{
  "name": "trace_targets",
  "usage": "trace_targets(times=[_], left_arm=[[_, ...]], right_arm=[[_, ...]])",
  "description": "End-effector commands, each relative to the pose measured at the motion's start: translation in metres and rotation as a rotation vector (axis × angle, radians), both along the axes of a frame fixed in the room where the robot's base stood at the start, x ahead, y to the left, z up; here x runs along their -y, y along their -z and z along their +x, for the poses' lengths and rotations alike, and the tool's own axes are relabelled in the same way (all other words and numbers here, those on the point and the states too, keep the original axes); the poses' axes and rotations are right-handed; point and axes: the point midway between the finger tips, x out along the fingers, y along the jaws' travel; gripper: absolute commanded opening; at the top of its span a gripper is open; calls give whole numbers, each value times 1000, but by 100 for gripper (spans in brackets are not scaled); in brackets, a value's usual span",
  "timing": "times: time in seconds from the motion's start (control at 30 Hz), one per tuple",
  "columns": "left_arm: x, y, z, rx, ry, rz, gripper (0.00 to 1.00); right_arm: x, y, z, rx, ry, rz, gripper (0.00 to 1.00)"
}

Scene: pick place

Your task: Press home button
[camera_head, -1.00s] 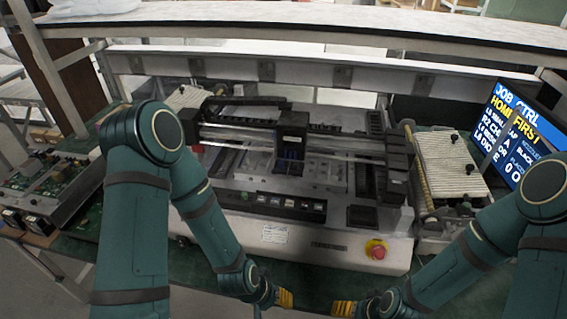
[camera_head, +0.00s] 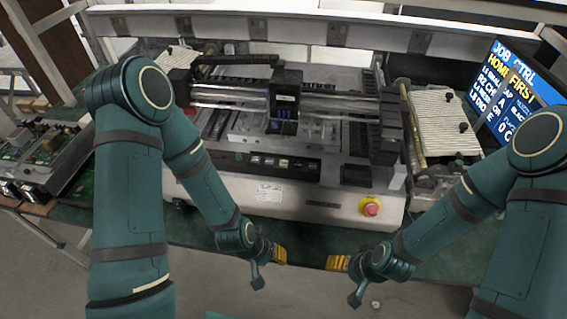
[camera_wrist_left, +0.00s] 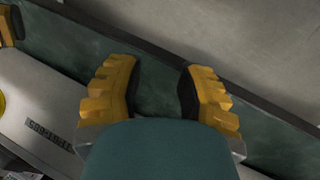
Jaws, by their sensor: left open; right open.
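The machine (camera_head: 225,185) stands on the green bench, with a dark front panel carrying a row of several small buttons (camera_head: 270,162). I cannot read which one is home. A red stop knob on a yellow base (camera_head: 370,207) sits at the front right. My left gripper (camera_head: 280,255) is open and empty, low in front of the machine, apart from the buttons. Its two yellow fingers also show in the left wrist view (camera_wrist_left: 160,88), with only bench between them. My right gripper (camera_head: 336,262) is open and empty, just to its right, facing it.
A screen (camera_head: 515,90) at the right reads "JOB CTRL" and "HOME FIRST". Open circuit boards (camera_head: 35,150) lie at the left. A ribbed white tray (camera_head: 442,125) stands right of the machine. The bench's front edge lies just below the grippers, with grey floor beyond.

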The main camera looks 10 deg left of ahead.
Motion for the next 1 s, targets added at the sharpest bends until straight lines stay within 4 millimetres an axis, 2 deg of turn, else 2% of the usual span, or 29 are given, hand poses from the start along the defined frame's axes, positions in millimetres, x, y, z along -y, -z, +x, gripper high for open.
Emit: trace_targets(times=[0.03, 0.07, 0.1, 1.0], left_arm=[[0, 0, 0, 0, 0, 0, 14], [0, 0, 0, 0, 0, 0, 4], [0, 0, 0, 0, 0, 0, 0], [0, 0, 0, 0, 0, 0, 0]], right_arm=[[0, 0, 0, 0, 0, 0, 75], [0, 0, 0, 0, 0, 0, 75], [0, 0, 0, 0, 0, 0, 75], [0, 0, 0, 0, 0, 0, 75]])
